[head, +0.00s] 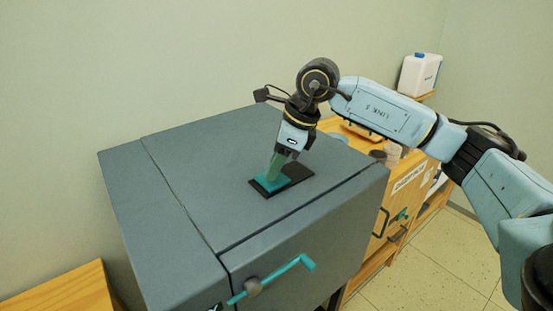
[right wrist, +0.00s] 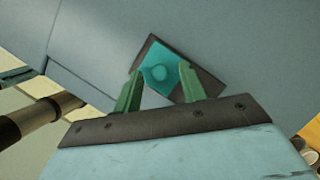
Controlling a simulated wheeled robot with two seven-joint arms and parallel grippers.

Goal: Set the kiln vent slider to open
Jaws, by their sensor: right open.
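The kiln (head: 180,170) is a large grey box with its flat top in the head view. On its top lies a black vent plate (head: 297,174) bearing the teal vent slider (head: 268,184), which sits toward the plate's left end. My right gripper (head: 274,172) points down at the slider, its green fingers partly hiding it. My left gripper is not in view.
A teal door handle (head: 275,278) sticks out from the kiln's front. A wooden cabinet (head: 405,190) with small containers on top stands behind right, and a white jug (head: 420,75) stands beyond it. A wooden surface (head: 60,290) is at lower left. The kiln top around the vent is clear.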

